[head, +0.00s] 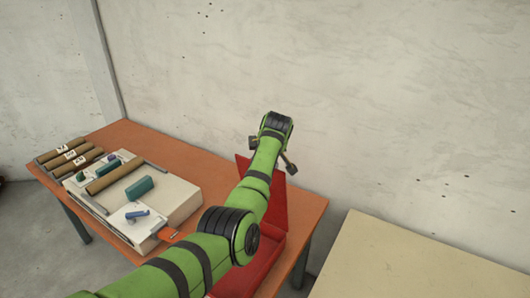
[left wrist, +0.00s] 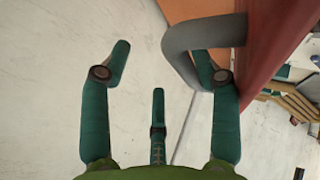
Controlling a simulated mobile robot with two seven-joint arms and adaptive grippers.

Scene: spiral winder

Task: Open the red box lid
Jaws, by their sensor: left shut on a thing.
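The red box (head: 262,278) sits at the right end of the orange table, partly hidden behind my left arm. Its red lid (head: 279,207) stands raised at the back, with my arm crossing in front of it. In the left wrist view the red lid (left wrist: 280,35) is at the upper right, and a grey curved handle (left wrist: 178,48) projects from it. My left gripper (left wrist: 163,58) has its right finger hooked at the handle, and it is shut on the handle. In the head view my arm hides most of this contact. My right gripper is not in view.
The orange table (head: 165,150) holds a pale block (head: 175,205) with a brown roll (head: 115,177) and a teal block (head: 139,188) on it. More brown rolls (head: 65,152) lie at the left. A beige surface (head: 410,265) is at the right. A wall stands behind.

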